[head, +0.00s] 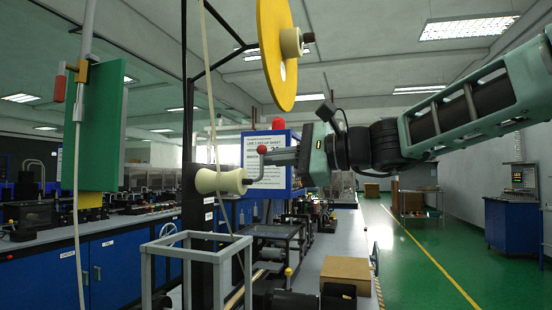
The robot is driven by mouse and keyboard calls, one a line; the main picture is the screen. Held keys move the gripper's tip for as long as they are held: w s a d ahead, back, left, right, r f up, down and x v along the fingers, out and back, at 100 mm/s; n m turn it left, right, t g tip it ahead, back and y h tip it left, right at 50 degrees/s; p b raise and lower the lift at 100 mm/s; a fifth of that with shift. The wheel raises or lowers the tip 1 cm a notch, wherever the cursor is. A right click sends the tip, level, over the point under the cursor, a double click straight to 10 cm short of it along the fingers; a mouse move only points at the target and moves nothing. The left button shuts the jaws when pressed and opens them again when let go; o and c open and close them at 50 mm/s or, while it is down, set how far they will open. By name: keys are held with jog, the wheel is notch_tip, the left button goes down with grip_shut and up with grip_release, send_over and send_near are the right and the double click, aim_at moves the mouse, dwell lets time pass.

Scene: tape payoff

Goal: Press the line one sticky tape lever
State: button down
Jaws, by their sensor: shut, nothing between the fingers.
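A small lever with a red ball knob (262,150) rises on a bent metal rod from the end of a cream spool (220,180) on the dark upright post. My gripper (277,156) comes in from the right, shut and empty, its fingertips pointing left at the knob. In the picture the fingertips meet the right side of the knob and rod; I cannot tell whether they touch. A large yellow reel (275,50) with a cream hub hangs above. No line-one label is readable on the lever.
A grey open frame (196,262) stands below the spool. A blue-edged notice board (268,184) is behind the knob. A green panel (101,125) with a red handle (60,88) hangs at left.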

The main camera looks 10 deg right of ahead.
jog(key=s+d+f+b, duration=0.1)
jog(key=d+b, duration=0.1)
jog(key=d, duration=0.7)
jog(key=shift+s+f+b, duration=0.15)
jog(key=shift+s+b, duration=0.2)
jog(key=shift+s, duration=0.05)
jog(key=shift+d, duration=0.1)
